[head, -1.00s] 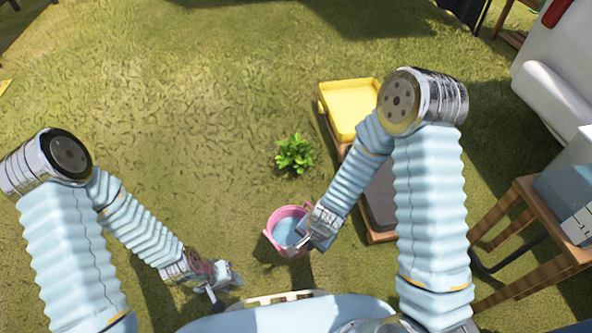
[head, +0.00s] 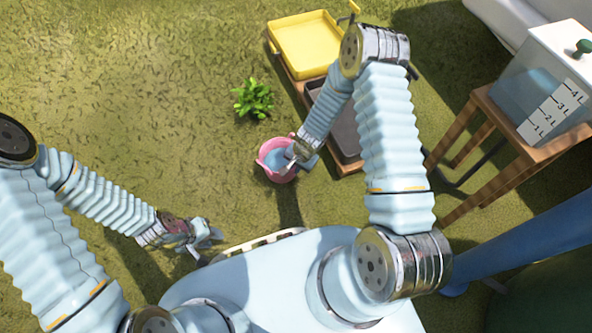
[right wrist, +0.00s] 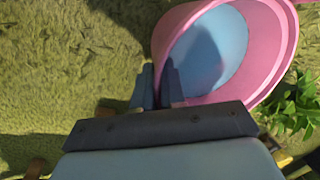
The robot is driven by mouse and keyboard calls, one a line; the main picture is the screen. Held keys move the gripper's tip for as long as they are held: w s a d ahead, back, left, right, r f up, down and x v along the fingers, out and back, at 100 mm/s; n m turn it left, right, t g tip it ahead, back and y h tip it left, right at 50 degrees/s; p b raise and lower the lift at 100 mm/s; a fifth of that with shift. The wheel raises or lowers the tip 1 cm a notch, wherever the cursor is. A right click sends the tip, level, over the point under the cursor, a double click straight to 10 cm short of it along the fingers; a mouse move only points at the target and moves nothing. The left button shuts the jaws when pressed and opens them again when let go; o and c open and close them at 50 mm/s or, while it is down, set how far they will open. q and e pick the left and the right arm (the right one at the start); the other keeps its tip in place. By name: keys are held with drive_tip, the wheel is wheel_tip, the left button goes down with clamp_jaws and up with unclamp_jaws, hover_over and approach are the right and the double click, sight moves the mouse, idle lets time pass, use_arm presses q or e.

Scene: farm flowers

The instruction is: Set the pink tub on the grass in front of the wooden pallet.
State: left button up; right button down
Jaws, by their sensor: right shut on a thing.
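The pink tub (head: 263,163), with light blue inside, is left of the wooden pallet's near end (head: 349,169) in the head view. My right gripper (head: 296,156) is shut on the tub's rim at its right side. In the right wrist view the fingers (right wrist: 157,88) pinch the pink rim (right wrist: 273,45). I cannot tell whether the tub's bottom touches the grass. The pallet bears a yellow tray (head: 306,47) and a dark tray (head: 326,104), partly hidden by my right arm. My left gripper (head: 213,246) is empty, low at the left, with its fingers apart.
A green leafy plant (head: 253,98) grows beyond the tub, left of the pallet; its leaves show in the right wrist view (right wrist: 297,104). A wooden stand (head: 500,115) with a clear marked tank (head: 548,90) is at the right. Open grass lies to the left.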

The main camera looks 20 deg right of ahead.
drive_tip(key=shift+w+d+f, duration=0.2)
drive_tip(key=shift+w+f, duration=0.2)
drive_tip(key=shift+f, duration=0.1)
drive_tip(key=x, duration=0.1)
drive_tip(key=b+x, duration=0.1)
drive_tip(key=shift+s+d+f, duration=0.1)
drive_tip(key=shift+s+f, duration=0.1)
drive_tip(key=shift+f, duration=0.25)
drive_tip(key=c, duration=1.2)
unclamp_jaws()
drive_tip(key=s+p+v, duration=0.1)
drive_tip(key=p+v, duration=0.2)
drive_tip(key=v, duration=0.9)
drive_tip(key=s+a+n+y, duration=0.1)
drive_tip(key=s+a+n, duration=0.3)
drive_tip(key=s, duration=0.3)
drive_tip(key=s+a+n+g+y, duration=0.1)
drive_tip(key=s+a+n, duration=0.3)
drive_tip(key=s, duration=0.2)
drive_tip(key=shift+s, duration=0.4)
